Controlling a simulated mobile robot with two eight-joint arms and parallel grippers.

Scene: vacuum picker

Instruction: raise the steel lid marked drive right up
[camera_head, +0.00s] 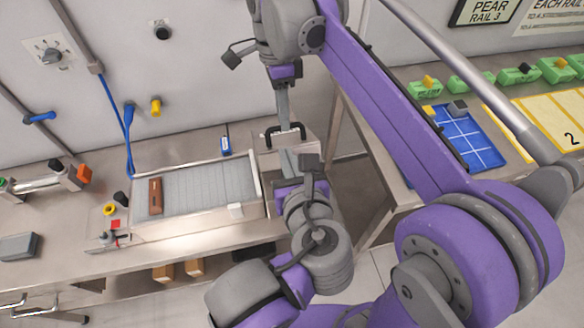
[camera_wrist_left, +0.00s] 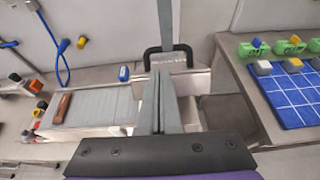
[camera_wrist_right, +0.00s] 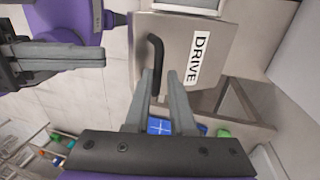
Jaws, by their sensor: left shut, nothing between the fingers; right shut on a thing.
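The steel lid (camera_wrist_right: 180,35) carries a DRIVE label and a black bar handle (camera_wrist_right: 155,55) in the right wrist view. In the head view the lid (camera_head: 300,140) is at the right end of the bench, with its handle (camera_head: 284,131) above it. How far the lid is tilted is hard to tell. My right gripper (camera_head: 283,126) comes from above and is shut on the handle; its fingers (camera_wrist_right: 160,78) straddle the bar. My left gripper (camera_head: 288,152) is shut and empty, just below the lid in the head view; its fingers (camera_wrist_left: 160,75) show closed together.
A grey ribbed conveyor bed (camera_head: 195,185) with a brown block (camera_head: 155,196) lies left of the lid. A blue box (camera_head: 225,145) stands behind it. A blue gridded tray (camera_head: 465,140) and green holders (camera_head: 515,75) are on the right table, beyond a gap. My arm crosses the view.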

